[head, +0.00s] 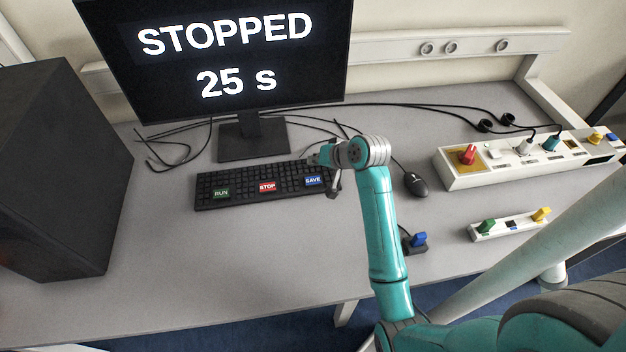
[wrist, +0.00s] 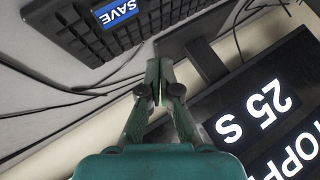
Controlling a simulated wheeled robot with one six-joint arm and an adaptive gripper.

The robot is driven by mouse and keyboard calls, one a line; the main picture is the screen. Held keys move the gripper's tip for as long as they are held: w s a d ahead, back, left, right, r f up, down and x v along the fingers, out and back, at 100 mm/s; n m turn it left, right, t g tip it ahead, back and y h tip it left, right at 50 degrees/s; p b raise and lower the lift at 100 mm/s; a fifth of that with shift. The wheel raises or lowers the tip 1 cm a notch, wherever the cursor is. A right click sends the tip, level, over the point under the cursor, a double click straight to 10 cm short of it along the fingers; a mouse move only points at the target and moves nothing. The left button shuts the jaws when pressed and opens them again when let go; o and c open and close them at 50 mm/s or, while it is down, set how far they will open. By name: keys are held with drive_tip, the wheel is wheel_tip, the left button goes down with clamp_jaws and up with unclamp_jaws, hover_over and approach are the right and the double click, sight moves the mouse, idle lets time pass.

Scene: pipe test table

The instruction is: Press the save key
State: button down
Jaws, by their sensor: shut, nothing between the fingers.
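The blue save key (head: 313,181) is at the right end of the black keyboard (head: 240,198), with the red stop key (head: 267,187) and green run key (head: 221,193) to its left. The save key (wrist: 116,11) also shows upside down at the top of the wrist view. My gripper (head: 316,159) is by the keyboard's right end, near the save key. In the wrist view my gripper (wrist: 158,76) has its fingertips together with nothing between them, apart from the key in the picture. Its height above the keyboard is hard to tell.
The monitor (head: 215,50) behind the keyboard reads STOPPED, 25 s. A black speaker-like box (head: 65,165) stands at left. A mouse (head: 415,184), loose cables and a white panel with coloured plugs (head: 480,176) are at right. The desk front is clear.

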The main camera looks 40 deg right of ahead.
sight(315, 181)
drive_tip(key=shift+f, duration=2.9)
drive_tip(key=shift+f, duration=0.2)
drive_tip(key=shift+f, duration=0.2)
drive_tip(key=shift+f, duration=0.45)
drive_tip(key=shift+r, duration=0.85)
drive_tip(key=shift+r, duration=0.1)
drive_tip(key=shift+r, duration=2.4)
